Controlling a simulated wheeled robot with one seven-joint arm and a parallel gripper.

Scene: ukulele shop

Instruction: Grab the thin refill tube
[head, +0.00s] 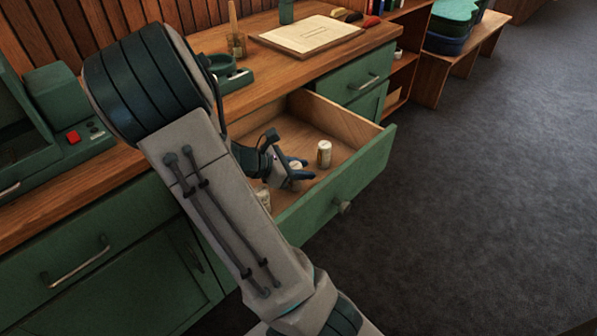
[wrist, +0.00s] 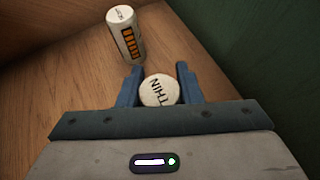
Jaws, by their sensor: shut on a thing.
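The thin refill tube (wrist: 159,91) is a short cylinder with a white cap marked "THIN" in the wrist view. It stands upright between the two blue fingers of my gripper (wrist: 158,88), which is shut on it. In the head view my gripper (head: 293,168) is down inside the open drawer, and the white top of the thin tube (head: 296,165) shows between its fingers. The lower part of the tube is hidden.
A second white tube (wrist: 125,34) with orange marks stands just beyond my gripper; the head view shows it too (head: 324,154). Another pale tube (head: 263,198) is partly hidden behind my arm. The open green drawer (head: 335,190) has walls close around. A wooden counter (head: 260,70) stands above.

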